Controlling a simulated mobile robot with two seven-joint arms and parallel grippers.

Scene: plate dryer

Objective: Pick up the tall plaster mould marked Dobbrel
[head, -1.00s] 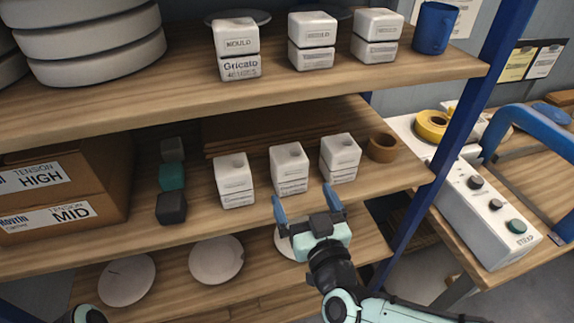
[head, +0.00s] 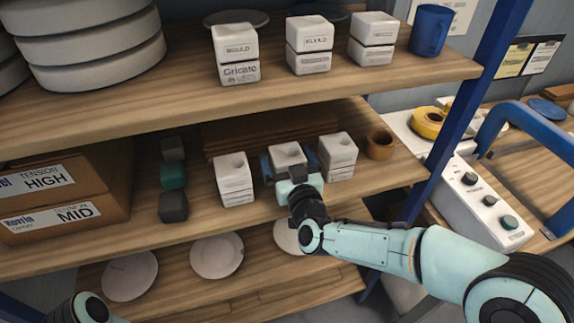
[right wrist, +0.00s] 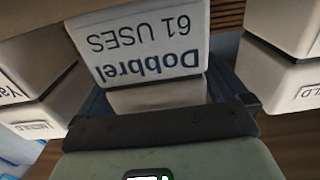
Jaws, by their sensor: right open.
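The mould marked Dobbrel (right wrist: 138,30) is a tall white block with "61 USES" on its label, upside down in the right wrist view. In the head view it is the middle mould (head: 288,155) of three on the middle shelf. My right gripper (head: 288,163) is open, with one blue finger on each side of this mould. I cannot tell if the fingers touch it. The gripper hides the mould's lower part in the head view.
Similar moulds stand close on the left (head: 233,180) and right (head: 338,156). A brown ring (head: 380,145) lies further right. The upper shelf (head: 160,108) overhangs and carries more moulds. A blue post (head: 455,130) stands at the right.

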